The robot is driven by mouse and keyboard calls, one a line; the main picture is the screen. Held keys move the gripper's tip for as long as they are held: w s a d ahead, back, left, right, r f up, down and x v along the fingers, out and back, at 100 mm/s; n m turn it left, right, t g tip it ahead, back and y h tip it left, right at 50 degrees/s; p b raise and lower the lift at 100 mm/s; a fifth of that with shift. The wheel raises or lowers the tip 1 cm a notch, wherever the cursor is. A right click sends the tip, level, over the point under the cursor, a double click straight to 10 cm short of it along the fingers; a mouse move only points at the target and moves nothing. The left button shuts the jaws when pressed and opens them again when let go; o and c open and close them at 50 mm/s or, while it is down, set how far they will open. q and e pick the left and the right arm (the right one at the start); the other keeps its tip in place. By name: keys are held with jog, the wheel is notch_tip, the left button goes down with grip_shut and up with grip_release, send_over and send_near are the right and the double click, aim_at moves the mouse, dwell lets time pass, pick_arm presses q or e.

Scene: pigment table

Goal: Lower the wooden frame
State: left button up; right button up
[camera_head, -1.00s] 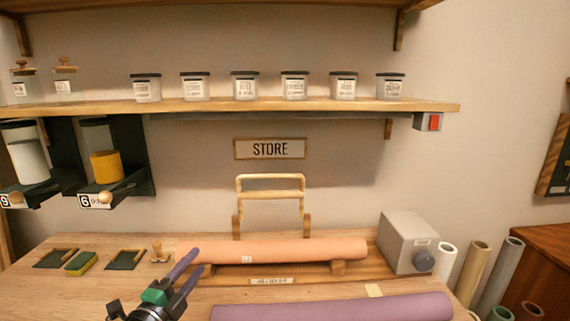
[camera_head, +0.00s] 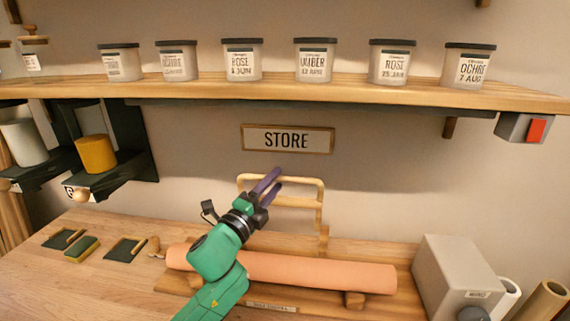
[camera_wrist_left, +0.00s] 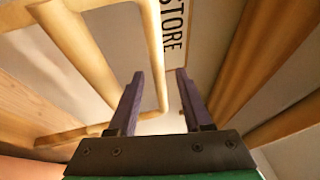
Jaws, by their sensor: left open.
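The wooden frame (camera_head: 305,201) stands raised at the back of the table, below the STORE sign, behind the peach roll (camera_head: 300,270). My left gripper (camera_head: 268,184) is open and empty in front of the frame's upper left part, and hides some of it. I cannot tell whether a finger touches the frame. My right gripper is not in view.
The shelf (camera_head: 330,92) above holds several labelled jars. A grey box (camera_head: 455,272) stands at the table's right end. Dark pads and a green block (camera_head: 82,249) lie at the left. The STORE sign (camera_head: 287,139) is on the wall.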

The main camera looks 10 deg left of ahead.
pick_arm(q)
jog(key=x, duration=0.5)
jog(key=shift+w+p, duration=0.1)
jog(key=shift+p, duration=0.3)
grip_shut()
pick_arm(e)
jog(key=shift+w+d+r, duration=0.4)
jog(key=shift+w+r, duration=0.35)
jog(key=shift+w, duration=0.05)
pick_arm(q)
jog(key=shift+f, duration=0.1)
